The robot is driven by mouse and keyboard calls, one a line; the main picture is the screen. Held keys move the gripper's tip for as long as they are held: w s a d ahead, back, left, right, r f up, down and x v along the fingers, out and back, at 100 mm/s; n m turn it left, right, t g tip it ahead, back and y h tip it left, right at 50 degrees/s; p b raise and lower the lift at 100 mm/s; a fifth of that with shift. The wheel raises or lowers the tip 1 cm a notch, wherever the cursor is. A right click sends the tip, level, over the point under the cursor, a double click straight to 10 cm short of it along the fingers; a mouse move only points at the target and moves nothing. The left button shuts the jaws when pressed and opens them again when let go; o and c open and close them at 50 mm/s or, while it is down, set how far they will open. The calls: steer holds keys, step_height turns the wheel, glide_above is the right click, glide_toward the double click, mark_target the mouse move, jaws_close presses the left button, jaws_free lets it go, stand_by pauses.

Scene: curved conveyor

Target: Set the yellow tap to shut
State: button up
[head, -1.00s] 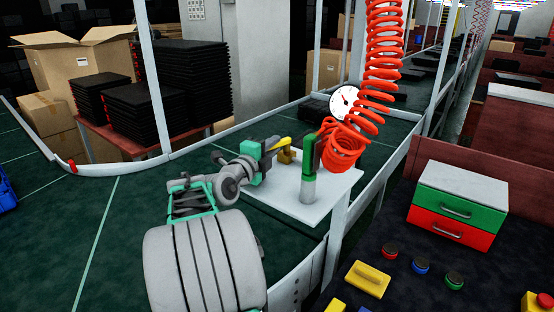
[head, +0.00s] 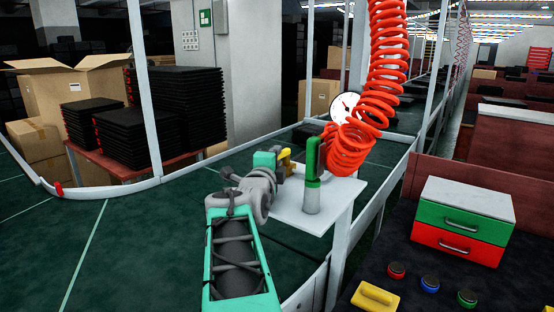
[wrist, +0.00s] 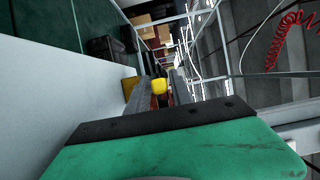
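The yellow tap (head: 285,161) stands on the white stand (head: 335,197), left of a green-handled grey tool. My gripper (head: 274,162) is beside the tap, and its teal body partly hides it. In the wrist view, my gripper's two fingers (wrist: 162,90) are apart. The rounded yellow end of the tap's lever (wrist: 158,86) shows between the fingertips, with a small gap toward the right finger. Another yellow part shows beyond the left finger. The lever's exact angle is hard to make out.
The green-handled tool (head: 312,188) stands close right of the tap, under a red coiled hose (head: 385,60). A round gauge (head: 345,106) is behind. Metal posts and a conveyor rail run alongside. A drawer box (head: 462,222) and buttons are at right.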

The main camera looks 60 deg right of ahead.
steer(key=shift+o, duration=1)
steer(key=b+v, duration=0.2)
steer(key=v, duration=0.5)
steer(key=shift+a, duration=0.3)
steer(key=shift+s+a, duration=0.1)
steer(key=shift+r, duration=0.15)
